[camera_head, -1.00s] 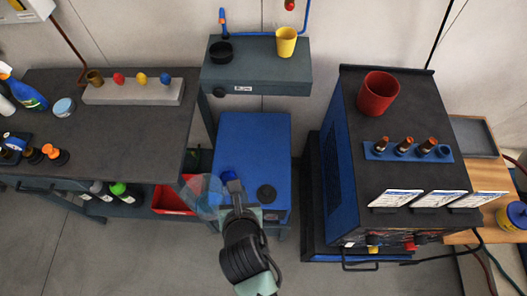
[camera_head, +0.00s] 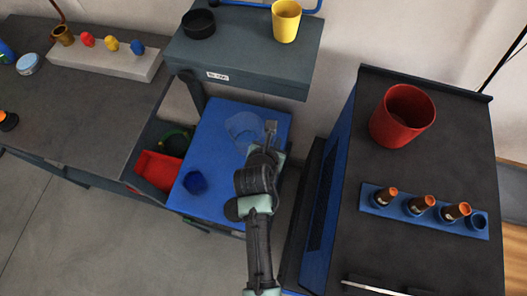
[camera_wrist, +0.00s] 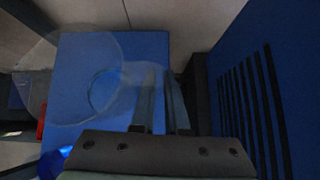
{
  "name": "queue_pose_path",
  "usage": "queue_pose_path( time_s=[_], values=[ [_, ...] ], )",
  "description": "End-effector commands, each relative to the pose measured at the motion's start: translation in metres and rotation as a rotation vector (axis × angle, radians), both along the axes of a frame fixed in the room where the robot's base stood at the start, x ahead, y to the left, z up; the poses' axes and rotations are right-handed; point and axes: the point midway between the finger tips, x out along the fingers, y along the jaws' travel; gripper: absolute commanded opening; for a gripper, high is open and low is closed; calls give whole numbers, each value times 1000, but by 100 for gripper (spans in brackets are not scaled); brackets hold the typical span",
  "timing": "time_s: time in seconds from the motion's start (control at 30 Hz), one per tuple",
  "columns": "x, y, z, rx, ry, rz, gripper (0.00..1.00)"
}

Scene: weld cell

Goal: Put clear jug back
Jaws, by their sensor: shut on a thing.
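The clear jug (camera_head: 243,130) is see-through and shows over the far part of the blue top (camera_head: 215,145) in the head view. My gripper (camera_head: 268,136) is at the jug's right side, shut on it. In the wrist view the jug (camera_wrist: 85,85) is a faint, large round outline left of the two fingers (camera_wrist: 160,105), with the blue top behind it. I cannot tell whether its base touches the blue top.
A small blue round item (camera_head: 195,182) sits near the front left of the blue top. A grey shelf (camera_head: 245,50) with a yellow cup (camera_head: 286,20) and black bowl (camera_head: 198,23) overhangs behind. A black cabinet (camera_head: 450,120) with a red pot (camera_head: 402,115) stands right.

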Motion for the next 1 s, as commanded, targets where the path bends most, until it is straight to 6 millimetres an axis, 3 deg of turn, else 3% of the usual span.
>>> queue_pose_path(
  time_s=[0.2,0.6,1.0],
  values=[
    [0,1,-40,1,2,1,0],
    [0,1,-84,1,0,1,0],
    [0,1,-88,1,-2,1,0]
  ],
)
